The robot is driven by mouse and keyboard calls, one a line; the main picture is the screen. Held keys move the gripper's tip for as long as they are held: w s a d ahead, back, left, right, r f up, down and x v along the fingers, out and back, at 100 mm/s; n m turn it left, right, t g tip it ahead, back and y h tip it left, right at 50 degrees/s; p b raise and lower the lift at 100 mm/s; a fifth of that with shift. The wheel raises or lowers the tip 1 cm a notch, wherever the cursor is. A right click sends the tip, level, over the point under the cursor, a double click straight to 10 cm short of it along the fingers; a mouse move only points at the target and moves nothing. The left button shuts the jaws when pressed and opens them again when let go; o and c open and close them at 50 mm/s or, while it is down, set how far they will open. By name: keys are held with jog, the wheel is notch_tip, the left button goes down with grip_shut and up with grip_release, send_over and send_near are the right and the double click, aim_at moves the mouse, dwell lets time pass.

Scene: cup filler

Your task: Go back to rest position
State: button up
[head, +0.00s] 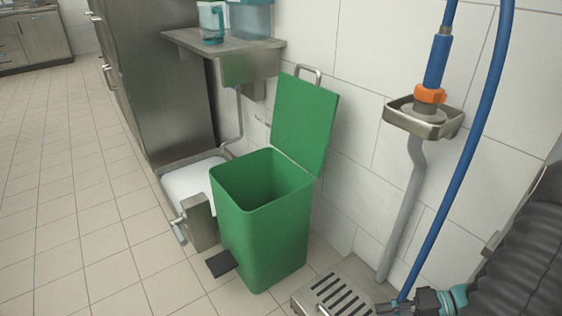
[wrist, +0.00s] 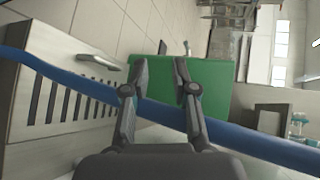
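My gripper (wrist: 160,68) is open in the wrist view, with two dark fingers apart and nothing clasped between their tips. The blue hose (wrist: 75,82) runs slantwise across that view and passes by the fingers; whether it touches them I cannot tell. In the head view my gripper (head: 388,308) shows only in part at the bottom edge, close to the lower end of the blue hose (head: 462,180). My dark ribbed arm fills the lower right corner there.
A green bin (head: 262,235) with its lid up stands in the middle; it also shows in the wrist view (wrist: 222,85). A slotted metal box (head: 335,290) stands beside it. A metal wall holder (head: 422,122) carries an orange-collared blue nozzle (head: 436,65). Tiled floor (head: 75,200) is clear at left.

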jog(key=s+a+r+t+h+p, duration=0.1)
jog(key=a+r+h+p, duration=0.1)
jog(key=r, duration=0.9)
jog(key=s+a+r+n+t+h+p, duration=0.1)
jog(key=a+r+h, duration=0.4)
jog(key=r, duration=0.7)
jog(key=s+a+r+n+t+h+p, duration=0.1)
jog(key=r+h, duration=0.5)
jog(key=r, duration=0.6)
jog(key=shift+s+a+r+t+h+p, duration=0.15)
jog(key=shift+s+a+t+h+p, duration=0.35)
jog(key=shift+s+a+p, duration=1.1)
jog(key=shift+w+d+p, duration=0.3)
jog(key=shift+w+d, duration=0.05)
jog(key=shift+w, duration=0.05)
